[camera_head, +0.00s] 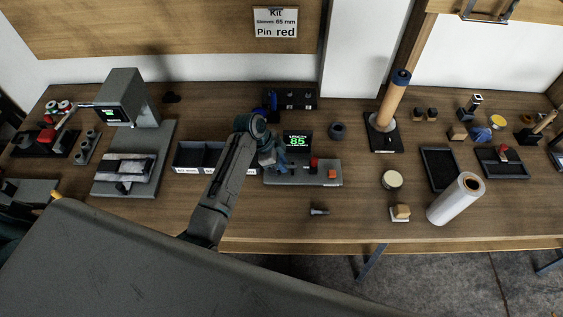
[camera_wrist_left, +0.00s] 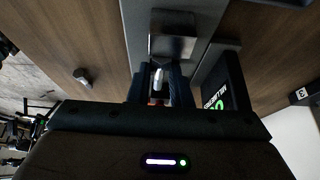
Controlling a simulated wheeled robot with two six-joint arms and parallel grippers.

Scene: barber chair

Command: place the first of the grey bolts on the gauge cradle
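The gauge (camera_head: 297,140) stands mid-table with a green-lit display reading 85. Its grey base with the cradle (camera_head: 300,179) carries a red block and an orange button. My left gripper (camera_head: 276,163) is at the left part of this base, pointing down. In the left wrist view its fingers (camera_wrist_left: 158,88) are close together around a small light metal piece, seemingly a grey bolt (camera_wrist_left: 157,73), over the gauge base. Its contact with the cradle is hidden. Another grey bolt (camera_head: 318,211) lies on the table before the gauge; it also shows in the wrist view (camera_wrist_left: 82,77). My right gripper is out of view.
A divided dark bin (camera_head: 188,156) stands left of the gauge, partly behind my arm. A grey press-like device (camera_head: 124,98) is farther left. A dark holder (camera_head: 304,98) is behind. A white roll (camera_head: 455,198) and trays (camera_head: 440,168) are right. The table's front centre is mostly clear.

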